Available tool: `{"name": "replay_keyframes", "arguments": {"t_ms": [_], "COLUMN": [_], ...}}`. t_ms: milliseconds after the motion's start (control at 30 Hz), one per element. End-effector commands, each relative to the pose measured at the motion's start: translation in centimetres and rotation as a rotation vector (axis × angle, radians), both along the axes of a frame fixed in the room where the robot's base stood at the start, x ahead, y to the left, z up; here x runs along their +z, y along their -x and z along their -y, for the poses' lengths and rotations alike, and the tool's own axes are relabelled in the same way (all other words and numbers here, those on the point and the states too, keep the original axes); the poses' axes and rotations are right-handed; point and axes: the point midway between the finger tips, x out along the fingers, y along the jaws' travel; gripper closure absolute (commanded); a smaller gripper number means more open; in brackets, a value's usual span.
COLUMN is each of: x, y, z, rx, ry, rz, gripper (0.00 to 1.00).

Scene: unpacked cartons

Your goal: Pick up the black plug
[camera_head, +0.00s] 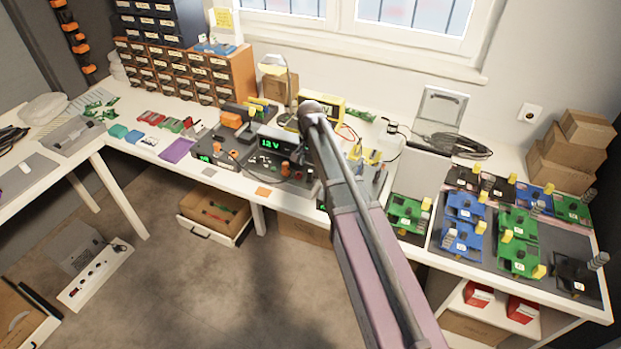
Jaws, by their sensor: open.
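A small black piece (392,128) with a thin dark cord stands at the back of the white bench, to the right of my arm. It looks like a plug, but it is too small to be sure. A coil of black cable (460,146) lies to its right, in front of a grey panel. My arm reaches up from the bottom edge and ends in a rounded joint over the bench. My gripper does not show, so its place relative to the black piece cannot be seen. My arm hides part of the bench.
Bench instruments, one with a green display (271,143), crowd the middle. Green and blue circuit boards (465,205) cover the right end. Cardboard boxes (572,150) are stacked at the back right. A power strip (94,278) lies on the floor. Open floor lies in front.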

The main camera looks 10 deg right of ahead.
Motion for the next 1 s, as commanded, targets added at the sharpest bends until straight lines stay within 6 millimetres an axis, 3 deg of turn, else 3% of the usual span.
{"name": "replay_keyframes", "arguments": {"t_ms": [467, 1000], "x": [-0.4, -4.3], "y": [0.0, -0.2], "z": [0.1, 0.1], "rx": [-0.002, -0.001], "ry": [0.000, 0.000], "rz": [0.000, 0.000], "gripper": [0.34, 0.34]}}
